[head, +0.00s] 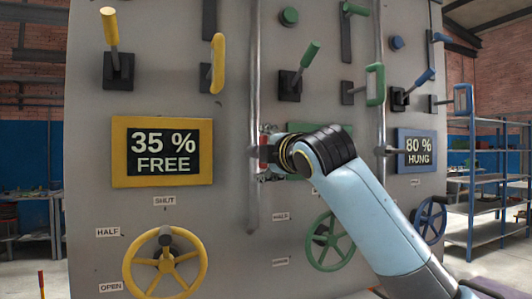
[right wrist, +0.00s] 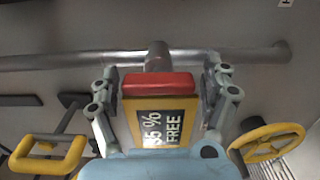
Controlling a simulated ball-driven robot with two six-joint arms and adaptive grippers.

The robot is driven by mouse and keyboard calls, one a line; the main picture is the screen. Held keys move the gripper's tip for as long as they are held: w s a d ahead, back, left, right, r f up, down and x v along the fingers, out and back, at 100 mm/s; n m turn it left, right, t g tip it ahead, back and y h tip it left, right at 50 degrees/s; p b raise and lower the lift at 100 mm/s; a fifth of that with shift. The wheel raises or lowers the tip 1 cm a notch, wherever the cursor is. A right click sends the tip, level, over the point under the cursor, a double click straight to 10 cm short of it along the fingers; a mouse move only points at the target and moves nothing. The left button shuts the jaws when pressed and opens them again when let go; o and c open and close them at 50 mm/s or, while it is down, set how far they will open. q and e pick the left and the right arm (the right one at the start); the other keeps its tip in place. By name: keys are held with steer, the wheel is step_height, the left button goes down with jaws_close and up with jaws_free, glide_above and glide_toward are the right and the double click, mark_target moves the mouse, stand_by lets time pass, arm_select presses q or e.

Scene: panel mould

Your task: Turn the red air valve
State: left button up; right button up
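The red air valve's handle (right wrist: 158,83) is a short red bar on a grey stem in the right wrist view. It lies roughly parallel to the grey pipe (right wrist: 60,60) behind it. My right gripper (right wrist: 160,92) is open, with one finger beyond each end of the bar and a small gap on both sides. In the head view the right gripper (head: 265,152) is at the vertical pipe (head: 254,90) in the panel's middle. Only a sliver of the red handle (head: 263,151) shows there, the rest hidden by the gripper. My left gripper is not in view.
A yellow sign (head: 120,152) reading 35 % FREE is left of the pipe. A yellow handwheel (head: 165,265) and a green handwheel (head: 320,240) are below. Several levers fill the panel's upper part. Blue shelving (head: 485,200) stands at the right.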

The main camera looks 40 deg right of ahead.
steer(key=shift+o, duration=0.7)
steer(key=v, duration=0.7)
steer(key=shift+s, duration=0.25)
steer(key=shift+a, duration=0.1)
